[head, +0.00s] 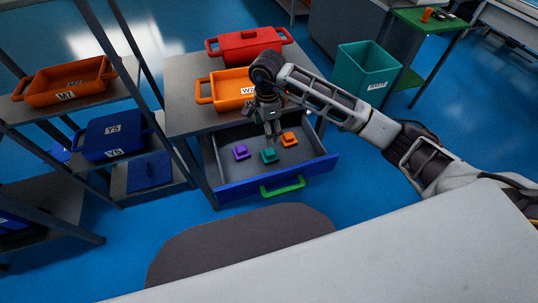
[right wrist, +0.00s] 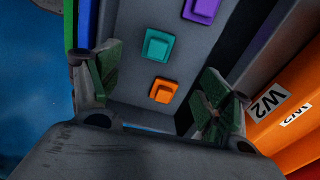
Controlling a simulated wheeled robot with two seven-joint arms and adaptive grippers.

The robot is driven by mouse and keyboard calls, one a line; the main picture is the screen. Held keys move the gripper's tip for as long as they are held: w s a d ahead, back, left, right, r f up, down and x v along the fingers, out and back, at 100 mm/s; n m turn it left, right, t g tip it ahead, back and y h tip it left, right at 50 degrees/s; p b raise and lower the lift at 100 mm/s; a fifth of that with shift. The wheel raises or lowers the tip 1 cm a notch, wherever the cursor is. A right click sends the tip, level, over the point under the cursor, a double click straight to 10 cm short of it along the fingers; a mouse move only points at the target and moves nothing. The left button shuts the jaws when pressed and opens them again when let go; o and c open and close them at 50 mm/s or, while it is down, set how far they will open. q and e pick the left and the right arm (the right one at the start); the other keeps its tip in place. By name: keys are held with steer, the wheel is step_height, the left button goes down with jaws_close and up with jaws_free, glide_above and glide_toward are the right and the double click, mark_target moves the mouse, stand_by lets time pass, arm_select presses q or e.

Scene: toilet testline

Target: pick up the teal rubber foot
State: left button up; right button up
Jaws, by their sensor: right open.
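The teal rubber foot (head: 269,156) lies on the floor of the open drawer (head: 255,189), between a purple foot (head: 241,152) and an orange foot (head: 289,139). In the right wrist view the teal foot (right wrist: 158,45) lies beyond the orange foot (right wrist: 163,90), with the purple foot (right wrist: 203,9) farther up. My right gripper (head: 270,138) points down into the drawer, just above the teal foot in the head view. My left gripper is not in view.
An orange bin (head: 204,100) marked W2 and a red lidded bin (head: 249,46) stand on the table above the drawer. The drawer has a blue front and green handle (head: 283,186). Shelves with an orange bin (head: 65,83) and a blue bin (head: 112,137) stand left. A teal crate (head: 365,72) is behind right.

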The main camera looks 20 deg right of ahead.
glide_above(269, 151)
steer(key=f, duration=0.8)
steer(key=shift+a, duration=0.25)
steer(key=shift+f, duration=0.15)
steer(key=shift+f, duration=0.15)
steer(key=shift+s+d+f, duration=0.1)
steer(key=shift+d+f, duration=0.05)
steer(key=shift+f, duration=0.5)
steer(key=shift+d+f, duration=0.15)
steer(key=shift+f, duration=1.65)
steer(key=c, duration=1.1)
